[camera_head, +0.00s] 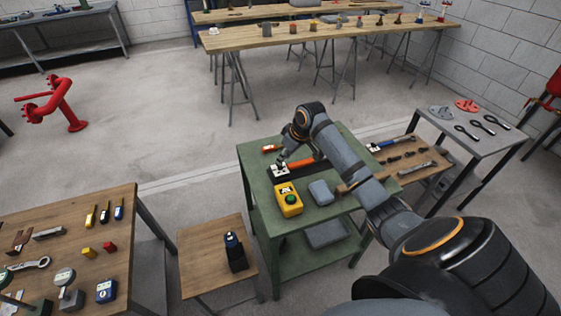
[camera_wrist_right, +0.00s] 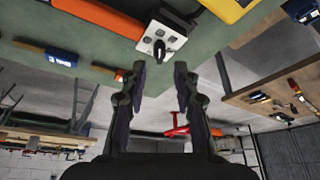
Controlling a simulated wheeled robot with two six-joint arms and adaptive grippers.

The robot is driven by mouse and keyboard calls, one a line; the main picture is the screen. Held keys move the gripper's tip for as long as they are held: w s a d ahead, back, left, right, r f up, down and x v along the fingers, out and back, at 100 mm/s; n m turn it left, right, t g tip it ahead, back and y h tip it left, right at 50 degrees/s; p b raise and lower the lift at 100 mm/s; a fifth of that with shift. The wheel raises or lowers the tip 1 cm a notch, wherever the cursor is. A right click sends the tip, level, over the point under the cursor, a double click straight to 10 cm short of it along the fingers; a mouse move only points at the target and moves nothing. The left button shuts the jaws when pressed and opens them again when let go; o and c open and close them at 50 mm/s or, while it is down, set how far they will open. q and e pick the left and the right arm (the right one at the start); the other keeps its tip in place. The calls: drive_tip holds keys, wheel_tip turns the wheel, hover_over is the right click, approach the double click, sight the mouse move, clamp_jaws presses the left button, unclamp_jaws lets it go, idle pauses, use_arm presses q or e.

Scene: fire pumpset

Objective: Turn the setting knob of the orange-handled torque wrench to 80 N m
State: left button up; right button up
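The orange-handled torque wrench (camera_head: 301,164) lies on top of the green cart (camera_head: 262,158), partly hidden by my right arm. In the right wrist view its orange handle (camera_wrist_right: 98,17) shows at the top. A white plate with a dark knob (camera_wrist_right: 159,47) is beside the handle's end. My right gripper (camera_wrist_right: 159,70) is open and empty, its two fingertips spread either side of the knob's line and seemingly just short of it. In the head view the right gripper (camera_head: 283,160) hangs over the wrench's left end. My left gripper is not in view.
A yellow device (camera_head: 288,199) and a grey case (camera_head: 320,192) sit on the cart near the wrench. A small orange item (camera_head: 270,148) lies at the cart's back left. Wooden tables with tools stand left and right.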

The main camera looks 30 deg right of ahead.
drive_tip(key=x, duration=0.4)
drive_tip(key=shift+w+f, duration=0.15)
drive_tip(key=shift+f, duration=0.2)
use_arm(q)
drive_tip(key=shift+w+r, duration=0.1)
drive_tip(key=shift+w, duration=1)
use_arm(e)
clamp_jaws()
